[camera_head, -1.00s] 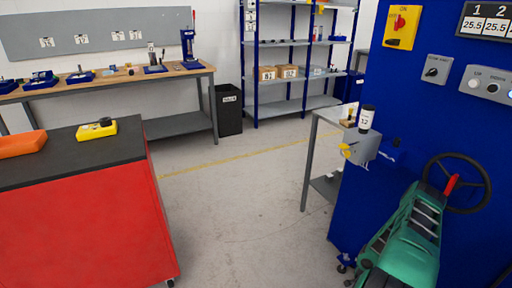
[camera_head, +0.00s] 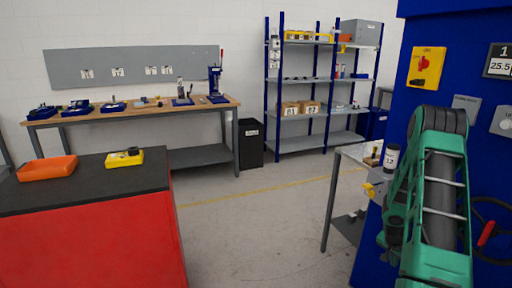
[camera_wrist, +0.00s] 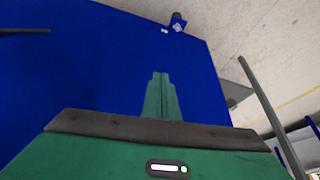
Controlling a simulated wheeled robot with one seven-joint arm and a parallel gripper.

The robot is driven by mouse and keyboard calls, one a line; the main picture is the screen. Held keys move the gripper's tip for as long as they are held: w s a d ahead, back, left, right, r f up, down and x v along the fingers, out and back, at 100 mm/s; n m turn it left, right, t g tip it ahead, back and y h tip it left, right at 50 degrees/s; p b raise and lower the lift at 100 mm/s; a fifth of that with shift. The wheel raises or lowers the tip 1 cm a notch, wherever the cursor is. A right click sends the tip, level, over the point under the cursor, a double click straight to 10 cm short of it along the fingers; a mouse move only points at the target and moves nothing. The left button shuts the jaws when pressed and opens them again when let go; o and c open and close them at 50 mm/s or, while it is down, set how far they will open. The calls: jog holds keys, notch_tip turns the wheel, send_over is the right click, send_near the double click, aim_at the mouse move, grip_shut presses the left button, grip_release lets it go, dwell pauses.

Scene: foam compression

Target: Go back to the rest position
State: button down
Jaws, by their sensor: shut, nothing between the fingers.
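My gripper (camera_wrist: 161,82) shows in the wrist view as two green fingers pressed together, with nothing between them. It points toward the large blue machine cabinet (camera_wrist: 90,75), which fills much of that view; I cannot tell the distance. In the head view my green arm (camera_head: 435,195) is raised at the right, in front of the blue cabinet (camera_head: 372,240). My fingers cannot be made out in the head view.
A handwheel (camera_head: 490,232) and a yellow switch box (camera_head: 427,67) are on the cabinet. A small grey table (camera_head: 357,154) stands beside it. A red cabinet with a black top (camera_head: 85,188) is at left. The floor (camera_head: 265,235) between is clear.

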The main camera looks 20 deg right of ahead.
jog(key=s+a+r+n+y, duration=0.1)
jog(key=s+a+r+n, duration=0.15)
jog(key=a+r, duration=0.8)
jog(key=s+a+r+n+y, duration=0.1)
jog(key=s+a+r+n, duration=0.15)
jog(key=a+r, duration=0.8)
jog(key=s+a+r+n+y, duration=0.1)
jog(key=s+a+r+n, duration=0.1)
jog(key=s+a+r, duration=0.4)
jog(key=s+a+r+n+g+y, duration=0.1)
jog(key=s+a+r+y, duration=0.1)
jog(key=s+a+r, duration=0.5)
jog(key=s+a, duration=0.1)
jog(key=s, duration=0.3)
jog(key=shift+s+a+n, duration=0.2)
jog(key=shift+a+n, duration=0.05)
jog(key=shift+n, duration=0.15)
jog(key=shift+d, duration=0.1)
